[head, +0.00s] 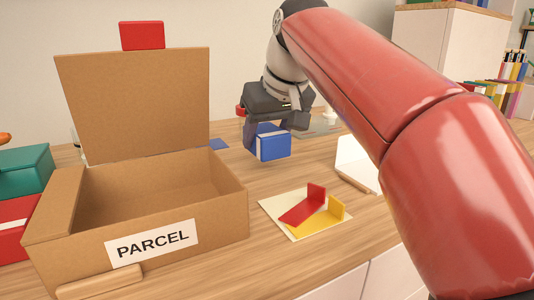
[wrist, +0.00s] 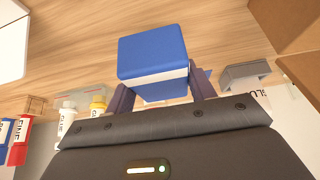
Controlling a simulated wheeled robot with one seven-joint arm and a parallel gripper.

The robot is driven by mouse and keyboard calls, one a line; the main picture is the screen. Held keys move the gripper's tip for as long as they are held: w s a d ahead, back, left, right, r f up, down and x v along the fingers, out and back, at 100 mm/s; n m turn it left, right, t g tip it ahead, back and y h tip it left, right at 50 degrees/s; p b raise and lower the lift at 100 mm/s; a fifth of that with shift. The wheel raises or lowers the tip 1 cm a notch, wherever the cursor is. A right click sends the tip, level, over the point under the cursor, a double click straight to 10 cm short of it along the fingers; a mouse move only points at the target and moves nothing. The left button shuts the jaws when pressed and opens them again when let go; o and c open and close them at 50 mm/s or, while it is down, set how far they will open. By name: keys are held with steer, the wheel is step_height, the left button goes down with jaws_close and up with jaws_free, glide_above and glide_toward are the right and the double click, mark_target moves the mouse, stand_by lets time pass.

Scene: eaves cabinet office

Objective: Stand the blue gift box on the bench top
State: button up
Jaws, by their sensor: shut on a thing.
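The blue gift box (head: 273,147) has a white band and is held between the fingers of my gripper (head: 276,127). In the wrist view the blue gift box (wrist: 152,48) sits between the two dark fingers of my gripper (wrist: 162,92), and the band shows near them. The bench top (head: 222,262) is light wood. The box is over its middle, right of the open parcel box; I cannot tell whether its underside touches the wood. The finger pads are partly hidden.
An open cardboard parcel box (head: 222,203) with a raised lid stands at left. Red and yellow angled pieces (head: 303,207) stand on a pale sheet in front. A white object (head: 355,160) is at right, near my arm. A teal box (head: 22,170) is far left.

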steer(key=shift+f+b, duration=0.3)
steer(key=shift+f, duration=1.1)
steer(key=shift+f, duration=0.2)
steer(key=o, duration=1.1)
steer(key=shift+c, duration=0.2)
steer(key=shift+r, duration=0.1)
